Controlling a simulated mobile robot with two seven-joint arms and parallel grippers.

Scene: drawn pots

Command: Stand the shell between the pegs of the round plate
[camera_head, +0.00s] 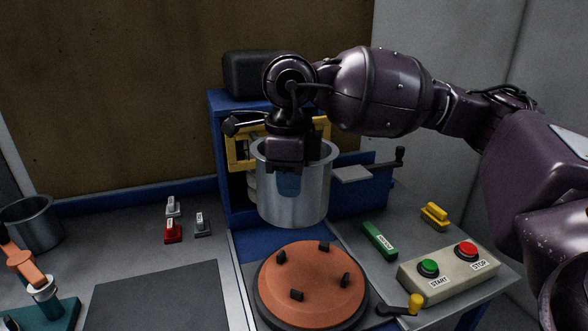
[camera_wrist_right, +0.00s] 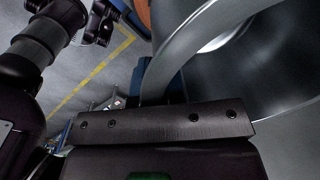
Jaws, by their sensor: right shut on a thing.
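The shell (camera_head: 285,200) is a grey metal open-topped cylinder, held upright above and behind the round plate. It also shows large and close in the right wrist view (camera_wrist_right: 230,75). My right gripper (camera_head: 289,170) is shut on the shell's near wall, reaching over its rim. The round plate (camera_head: 320,262) is orange, on a dark round base, with several short black pegs (camera_head: 325,246) standing on top. The shell is clear of the plate. Dark parts of mine, perhaps my left gripper (camera_wrist_right: 100,22), show at the upper left of the right wrist view; their jaws are unclear.
A blue frame with yellow parts (camera_head: 238,148) stands behind the shell. A start-stop box (camera_head: 448,272), a green block (camera_head: 380,240) and a yellow brush (camera_head: 434,216) lie right of the plate. A crank (camera_head: 400,308) is at its lower right. A dark mat (camera_head: 155,297) lies left.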

